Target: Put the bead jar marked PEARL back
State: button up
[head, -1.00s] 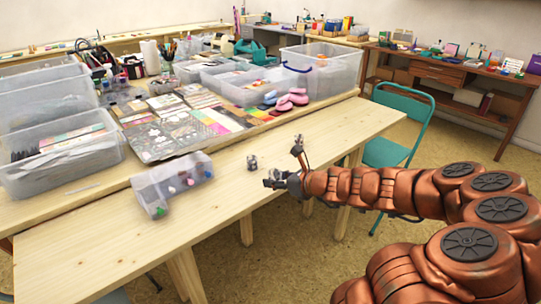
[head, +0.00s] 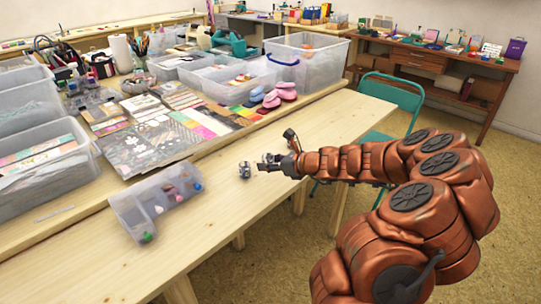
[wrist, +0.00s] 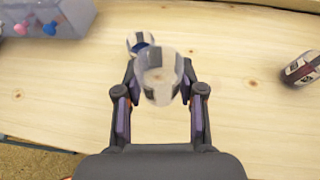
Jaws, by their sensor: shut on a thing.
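My gripper (wrist: 160,100) is shut on a clear bead jar (wrist: 160,78) with pale contents, held between its two fingers. No writing is readable on it, so I cannot confirm the PEARL mark. In the head view my gripper (head: 272,163) is above the front part of the wooden table, right of a small jar (head: 245,169) standing there. The wrist view shows a jar with blue contents (wrist: 140,42) just beyond the held one, partly hidden by it. Another jar with a dark band (wrist: 302,68) is at the right.
A clear, compartmented bin (head: 128,212) holding small coloured things lies left of my gripper; its corner shows in the wrist view (wrist: 75,12). Large clear tubs (head: 35,165), paper sheets and pink shoe-like items (head: 283,92) fill the raised back. The table's front strip (head: 200,235) is mostly clear.

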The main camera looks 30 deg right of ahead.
jog(key=w+d, duration=0.1)
jog(key=w, duration=0.1)
jog(key=w+d, duration=0.2)
jog(key=w, duration=0.1)
jog(key=w+d+f, duration=0.1)
jog(key=w+d, duration=0.1)
jog(key=shift+w+d, duration=0.65)
jog(key=shift+w, duration=0.2)
notch_tip(320, 180, down, 4)
jog(key=shift+r, duration=0.15)
jog(key=o, duration=1.1)
jog(key=shift+o, duration=0.2)
jog(key=shift+r, duration=0.1)
